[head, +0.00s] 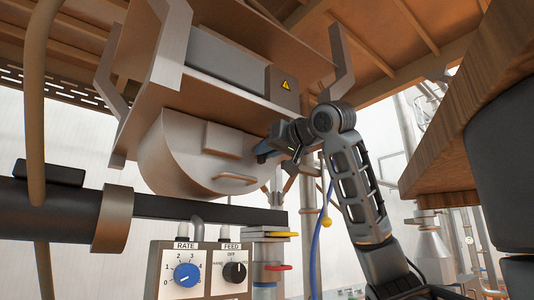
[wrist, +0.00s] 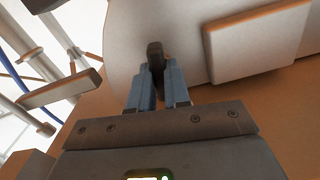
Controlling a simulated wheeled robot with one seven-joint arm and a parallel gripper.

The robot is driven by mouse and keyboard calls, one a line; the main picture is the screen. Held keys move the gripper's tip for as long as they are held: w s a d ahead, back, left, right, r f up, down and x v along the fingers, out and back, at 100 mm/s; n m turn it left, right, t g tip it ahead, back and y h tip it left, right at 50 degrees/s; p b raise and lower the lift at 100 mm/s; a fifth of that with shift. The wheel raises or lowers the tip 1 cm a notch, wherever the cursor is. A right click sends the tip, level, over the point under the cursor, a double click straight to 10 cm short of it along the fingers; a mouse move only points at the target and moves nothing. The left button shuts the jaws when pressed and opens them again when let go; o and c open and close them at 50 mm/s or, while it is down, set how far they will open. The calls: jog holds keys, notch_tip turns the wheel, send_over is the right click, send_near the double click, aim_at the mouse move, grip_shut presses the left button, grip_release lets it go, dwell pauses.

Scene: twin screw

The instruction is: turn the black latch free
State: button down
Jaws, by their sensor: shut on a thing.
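The black latch (wrist: 155,55) shows in the wrist view as a dark upright piece against the pale curved housing. My gripper (wrist: 158,82) has its two blue fingers closed on the latch from both sides. A small reddish spot shows just right of the latch. In the head view my gripper (head: 264,150) is at the right side of the rounded metal housing (head: 170,155). The latch itself is hidden there by my gripper, and its turn angle cannot be told from that view.
A copper-coloured handle (head: 236,178) and a raised plate (head: 222,140) are on the housing near my gripper. A control box (head: 205,270) with blue and black knobs stands below. A wooden-edged panel (head: 455,120) is at the right. A blue hose (head: 319,235) hangs near my arm.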

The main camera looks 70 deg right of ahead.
jog(key=shift+f+n, duration=0.2)
jog(key=shift+n, duration=0.8)
jog(key=shift+w, duration=0.1)
jog(key=c, duration=1.1)
grip_release()
jog(key=shift+d, duration=0.1)
jog(key=b+v, duration=0.2)
jog(key=v, duration=0.6)
jog(key=shift+w, duration=0.1)
